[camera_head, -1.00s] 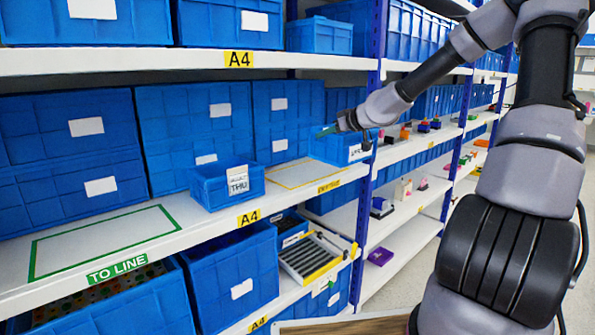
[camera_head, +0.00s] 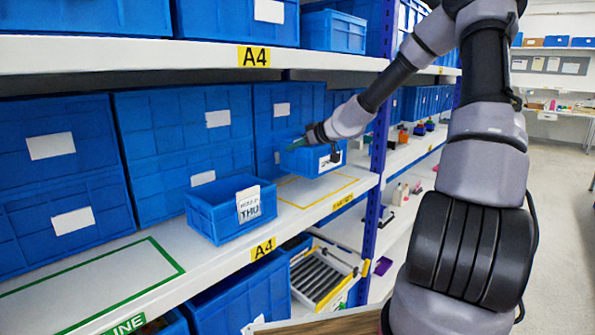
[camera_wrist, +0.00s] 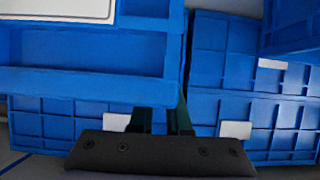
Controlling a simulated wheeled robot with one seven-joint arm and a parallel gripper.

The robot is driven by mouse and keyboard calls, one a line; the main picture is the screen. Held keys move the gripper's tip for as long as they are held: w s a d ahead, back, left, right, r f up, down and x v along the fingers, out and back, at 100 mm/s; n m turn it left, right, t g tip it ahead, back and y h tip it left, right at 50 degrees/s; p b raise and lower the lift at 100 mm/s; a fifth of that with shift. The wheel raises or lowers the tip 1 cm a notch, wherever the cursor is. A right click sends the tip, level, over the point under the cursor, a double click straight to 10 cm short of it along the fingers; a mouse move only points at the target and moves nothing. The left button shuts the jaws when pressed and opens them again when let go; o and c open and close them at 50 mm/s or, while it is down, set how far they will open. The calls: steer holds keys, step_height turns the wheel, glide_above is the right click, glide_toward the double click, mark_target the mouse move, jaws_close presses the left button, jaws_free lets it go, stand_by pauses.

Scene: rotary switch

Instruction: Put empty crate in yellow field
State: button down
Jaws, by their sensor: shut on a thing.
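A small blue crate (camera_head: 305,163) with a white label hangs in my gripper (camera_head: 301,144) at the shelf's right part. My gripper is shut on its upper edge; the crate also fills the left of the wrist view (camera_wrist: 85,85), beside the dark green fingers (camera_wrist: 160,121). In the head view the crate appears above the field's back part; I cannot tell the height gap.
A blue crate marked THU (camera_head: 222,222) stands just left of the yellow field. A green-outlined field (camera_head: 90,287) lies farther left. Tall blue crates (camera_head: 185,135) line the back. A blue upright post (camera_head: 381,130) stands to the right, and a shelf (camera_head: 225,56) runs overhead.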

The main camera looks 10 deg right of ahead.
mark_target(295, 173)
steer(key=shift+f, duration=3.15)
steer(key=c, duration=0.9)
jaws_free()
